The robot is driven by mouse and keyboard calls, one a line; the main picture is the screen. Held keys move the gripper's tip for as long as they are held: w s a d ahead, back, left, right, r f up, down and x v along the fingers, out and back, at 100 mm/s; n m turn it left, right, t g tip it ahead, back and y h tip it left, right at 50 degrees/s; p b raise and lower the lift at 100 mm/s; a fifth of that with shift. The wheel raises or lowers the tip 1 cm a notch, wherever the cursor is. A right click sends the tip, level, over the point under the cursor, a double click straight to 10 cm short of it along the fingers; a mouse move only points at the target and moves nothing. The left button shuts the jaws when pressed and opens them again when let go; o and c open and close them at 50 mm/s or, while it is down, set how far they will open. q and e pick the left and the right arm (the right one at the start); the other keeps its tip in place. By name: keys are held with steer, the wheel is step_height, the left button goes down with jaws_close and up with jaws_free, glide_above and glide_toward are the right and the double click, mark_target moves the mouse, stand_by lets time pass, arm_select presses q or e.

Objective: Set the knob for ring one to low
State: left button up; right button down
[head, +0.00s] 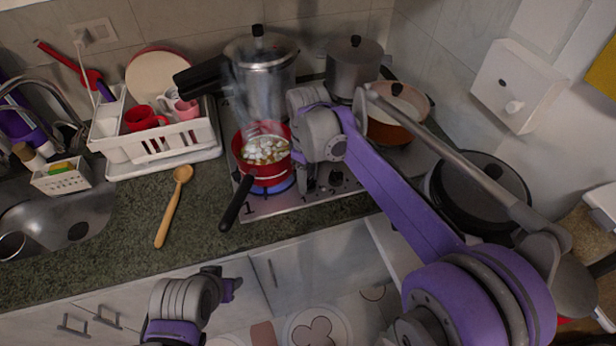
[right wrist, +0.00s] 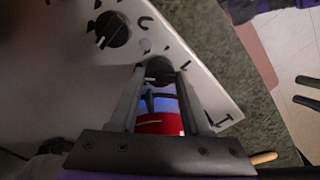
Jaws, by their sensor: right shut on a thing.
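The hob (head: 262,208) is in the middle of the head view, with a "1" printed at its front left corner. A red saucepan (head: 262,174) of white pieces steams on the front left ring, over a blue flame. In the right wrist view, my right gripper (right wrist: 160,78) is shut on a dark round knob (right wrist: 158,69) with a pale mark, the knob nearer the "1". Another dark knob (right wrist: 111,30) is farther left. In the head view my wrist partly hides the knobs. My left gripper (head: 228,285) is low, in front of the counter, away from the hob; its jaws are unclear.
The saucepan's black handle (head: 237,203) sticks out over the hob's front edge. A pressure cooker (head: 262,75), a steel pot (head: 353,68) and an orange pan (head: 398,118) stand behind my right arm. A wooden spoon (head: 172,208) lies on the counter (head: 120,215) beside the dish rack (head: 165,150).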

steer(key=shift+m, duration=0.3)
steer(key=m, duration=0.3)
steer(key=shift+m, duration=0.3)
steer(key=m+p, duration=0.1)
steer(key=m, duration=0.7)
steer(key=shift+m, duration=2.3)
steer(key=shift+c, duration=1.8)
jaws_free()
